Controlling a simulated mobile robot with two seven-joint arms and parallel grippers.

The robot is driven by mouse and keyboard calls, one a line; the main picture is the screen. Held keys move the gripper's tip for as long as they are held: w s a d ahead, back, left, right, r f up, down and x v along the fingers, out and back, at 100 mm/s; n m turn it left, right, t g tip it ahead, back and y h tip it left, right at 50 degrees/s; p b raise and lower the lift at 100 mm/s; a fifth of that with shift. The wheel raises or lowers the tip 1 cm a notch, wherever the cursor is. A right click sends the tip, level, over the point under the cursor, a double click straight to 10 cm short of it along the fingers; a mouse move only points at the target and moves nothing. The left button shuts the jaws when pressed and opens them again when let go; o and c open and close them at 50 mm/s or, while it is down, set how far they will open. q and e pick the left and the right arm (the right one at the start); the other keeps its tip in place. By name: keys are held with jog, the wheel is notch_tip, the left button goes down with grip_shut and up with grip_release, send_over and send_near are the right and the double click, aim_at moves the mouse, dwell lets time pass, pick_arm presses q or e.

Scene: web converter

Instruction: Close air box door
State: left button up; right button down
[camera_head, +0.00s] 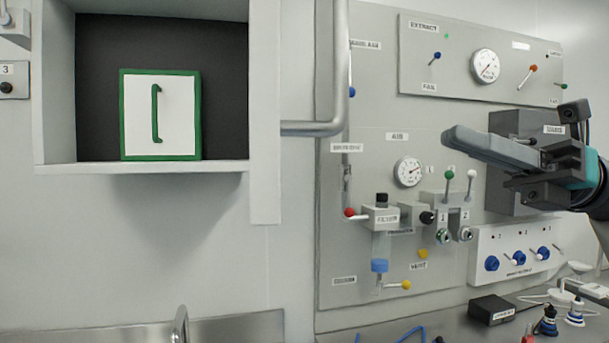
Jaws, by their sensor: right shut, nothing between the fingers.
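An open-fronted pale box (145,168) with a dark inside is at the upper left. Inside it is a white panel with a green frame (128,110) and a green handle (155,112). A tall pale slab (265,110) stands at the box's right side, seen narrow; it looks like the door standing open, but I cannot be sure. A bent grey metal bar (312,129) meets the slab and runs up out of view. My right gripper (455,136) is shut and empty, well right of the bar, in front of the instrument panel. My left gripper is not in view.
A grey instrument panel (350,240) with gauges, valves and coloured knobs fills the right side. A white box with blue knobs (478,240) sits below my right gripper. Small items lie on the counter (465,325). Space between the bar and my gripper looks clear.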

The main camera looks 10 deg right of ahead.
jog(key=s+a+n+h, duration=0.3)
jog(key=s, duration=0.4)
jog(key=p, duration=0.4)
send_near(279, 148)
jog(key=a, duration=0.1)
jog(key=w+a, duration=0.1)
jog(key=a, duration=0.1)
jog(key=w+a, duration=0.1)
jog(key=a, duration=0.1)
jog(key=shift+r, duration=0.15)
jog(key=shift+w+a, duration=0.1)
jog(key=shift+a, duration=0.7)
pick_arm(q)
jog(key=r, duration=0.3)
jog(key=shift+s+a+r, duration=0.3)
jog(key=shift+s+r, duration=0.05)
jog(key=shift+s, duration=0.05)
